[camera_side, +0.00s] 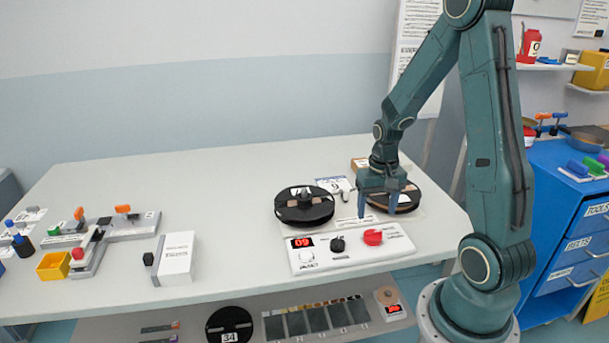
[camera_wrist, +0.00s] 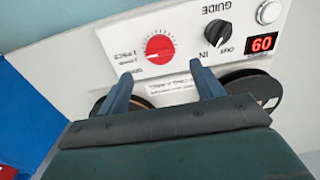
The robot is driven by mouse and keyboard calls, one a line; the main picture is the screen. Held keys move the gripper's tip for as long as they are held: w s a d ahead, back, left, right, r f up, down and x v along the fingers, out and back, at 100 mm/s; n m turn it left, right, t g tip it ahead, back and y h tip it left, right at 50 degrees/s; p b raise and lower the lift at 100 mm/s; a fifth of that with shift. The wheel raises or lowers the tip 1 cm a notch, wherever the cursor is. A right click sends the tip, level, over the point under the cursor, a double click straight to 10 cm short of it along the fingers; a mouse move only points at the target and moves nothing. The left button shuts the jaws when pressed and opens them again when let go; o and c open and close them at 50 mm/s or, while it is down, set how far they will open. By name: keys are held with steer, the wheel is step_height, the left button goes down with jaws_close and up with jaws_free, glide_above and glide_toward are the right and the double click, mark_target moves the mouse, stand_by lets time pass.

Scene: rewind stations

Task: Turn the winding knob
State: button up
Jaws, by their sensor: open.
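The white control panel (camera_side: 345,255) stands at the table's front edge. It carries a round red knob (camera_side: 373,237) and a smaller black knob (camera_side: 338,244). In the wrist view the red knob (camera_wrist: 159,48) lies just beyond and between my fingertips, with a scale around it. The black knob (camera_wrist: 217,33) there is marked GUIDE. I cannot read which knob is named for winding. My gripper (camera_side: 377,213) points down above the area behind the red knob, fingers apart and empty. It shows also in the wrist view (camera_wrist: 160,74). It appears clear of both knobs.
Two dark reels, the left one (camera_side: 304,206) and the right one (camera_side: 407,197), sit behind the panel; my gripper partly covers the right one. The panel has a red display (camera_side: 303,242) reading 09 and a white button (camera_side: 306,256). A white box (camera_side: 177,258) stands to the left.

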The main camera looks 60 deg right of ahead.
step_height(320, 180, up, 6)
stand_by(0.4)
stand_by(0.3)
steer(key=shift+r, duration=0.15)
steer(key=s+a+r+n+t, duration=0.2)
steer(key=s+a+r+n, duration=0.2)
steer(key=a+r, duration=0.3)
steer(key=s+a+r+n+t, duration=0.3)
steer(key=a+r+n, duration=0.2)
steer(key=a, duration=0.7)
step_height(320, 180, up, 3)
steer(key=shift+s+a+f+t, duration=0.1)
steer(key=shift+s+a+t, duration=0.2)
steer(key=shift+s+a, duration=0.1)
steer(key=shift+w, duration=0.1)
stand_by(0.8)
